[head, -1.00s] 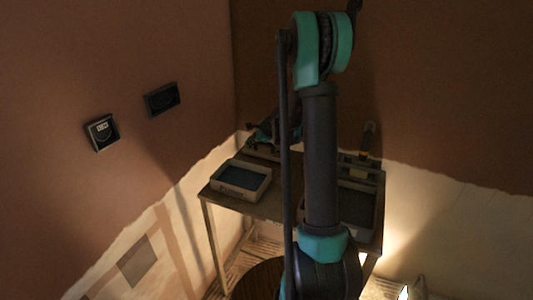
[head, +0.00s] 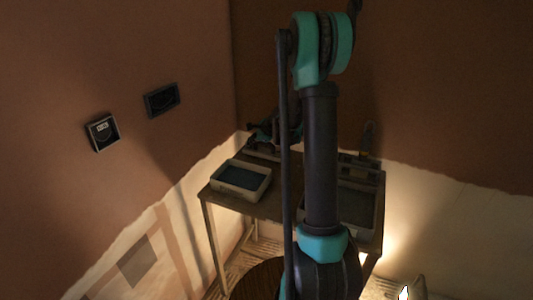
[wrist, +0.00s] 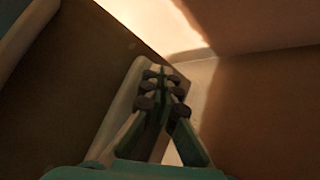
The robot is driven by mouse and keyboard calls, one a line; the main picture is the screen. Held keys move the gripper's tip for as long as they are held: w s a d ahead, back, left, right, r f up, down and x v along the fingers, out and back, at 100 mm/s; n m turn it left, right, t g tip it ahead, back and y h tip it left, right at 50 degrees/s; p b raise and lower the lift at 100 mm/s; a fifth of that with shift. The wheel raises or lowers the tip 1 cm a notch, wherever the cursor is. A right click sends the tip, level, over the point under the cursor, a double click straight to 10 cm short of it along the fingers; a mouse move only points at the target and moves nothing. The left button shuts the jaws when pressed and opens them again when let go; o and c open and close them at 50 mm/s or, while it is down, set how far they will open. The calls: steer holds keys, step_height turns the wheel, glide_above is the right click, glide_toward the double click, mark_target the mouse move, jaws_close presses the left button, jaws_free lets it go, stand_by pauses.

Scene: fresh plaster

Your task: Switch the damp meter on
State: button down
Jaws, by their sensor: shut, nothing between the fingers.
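Two small square dark-framed devices are on the left wall. The nearer one (head: 102,132) has a pale patch on its dark face; the farther one (head: 162,99) has a plain dark face. I cannot tell which, if either, is the damp meter, and no switch can be made out. My gripper (wrist: 163,75) is shut and empty in the wrist view, fingers together over a pale edge close to the wall corner. In the head view it is low over the back of the table, partly hidden by my arm, well away from both wall devices.
A wooden table (head: 213,199) stands in the corner. A pale tray with a blue inside (head: 222,186) sits at its left. A darker tray (head: 357,205) at the right is partly covered by my arm. A dim upright object (head: 369,138) stands behind it. The wall around the devices is clear.

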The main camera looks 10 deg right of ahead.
mark_target(250, 149)
steer(key=shift+r, duration=0.1)
steer(key=shift+r, duration=2.95)
